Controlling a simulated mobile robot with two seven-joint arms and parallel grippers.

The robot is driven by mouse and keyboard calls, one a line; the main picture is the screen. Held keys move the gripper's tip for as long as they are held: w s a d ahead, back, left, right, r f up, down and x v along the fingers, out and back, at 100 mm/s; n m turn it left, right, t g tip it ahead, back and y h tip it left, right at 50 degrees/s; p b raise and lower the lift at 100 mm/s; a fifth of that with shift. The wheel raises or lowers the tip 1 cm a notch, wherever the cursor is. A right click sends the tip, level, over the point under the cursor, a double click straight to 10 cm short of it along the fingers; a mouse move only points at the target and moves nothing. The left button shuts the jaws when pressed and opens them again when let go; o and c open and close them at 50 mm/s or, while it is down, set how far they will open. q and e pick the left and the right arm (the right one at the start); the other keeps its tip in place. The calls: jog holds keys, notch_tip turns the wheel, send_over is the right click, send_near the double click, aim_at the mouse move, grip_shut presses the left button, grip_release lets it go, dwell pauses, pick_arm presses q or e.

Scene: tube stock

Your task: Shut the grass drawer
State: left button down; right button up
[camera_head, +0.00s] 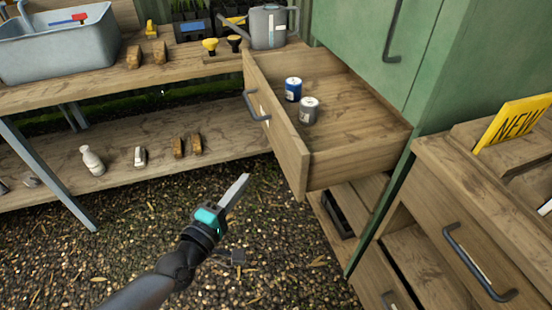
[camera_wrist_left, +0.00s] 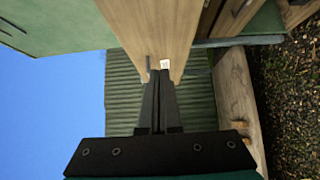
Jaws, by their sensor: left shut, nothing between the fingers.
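A wooden drawer (camera_head: 297,150) stands pulled out from the green cabinet (camera_head: 375,40), its front facing left with a dark handle (camera_head: 256,106) and a small label beside it. Two small cans, one blue (camera_head: 293,89) and one grey (camera_head: 309,110), stand inside it. I cannot read the label, so I cannot confirm that this is the grass drawer. My left gripper (camera_head: 245,178) is shut and empty, in front of the drawer and below its handle, apart from it in the head view. In the left wrist view the shut fingers (camera_wrist_left: 158,75) point toward a wooden front (camera_wrist_left: 152,30) with a pale label (camera_wrist_left: 165,63). My right gripper is out of view.
A wooden bench (camera_head: 185,67) at the left holds a grey-blue tub (camera_head: 60,45) and a watering can (camera_head: 268,26). Its lower shelf (camera_head: 225,135) holds a white bottle (camera_head: 92,160). A wooden unit (camera_head: 430,215) with a handle stands at the right. The gravel floor is mostly clear.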

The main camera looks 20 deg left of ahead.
pick_arm(q)
send_near(282, 149)
jog(key=w+a, duration=0.2)
jog(key=w, duration=0.1)
jog(key=w+d, duration=0.2)
jog(key=d, duration=0.1)
jog(key=shift+w+b, duration=0.3)
jog(key=shift+w, duration=0.05)
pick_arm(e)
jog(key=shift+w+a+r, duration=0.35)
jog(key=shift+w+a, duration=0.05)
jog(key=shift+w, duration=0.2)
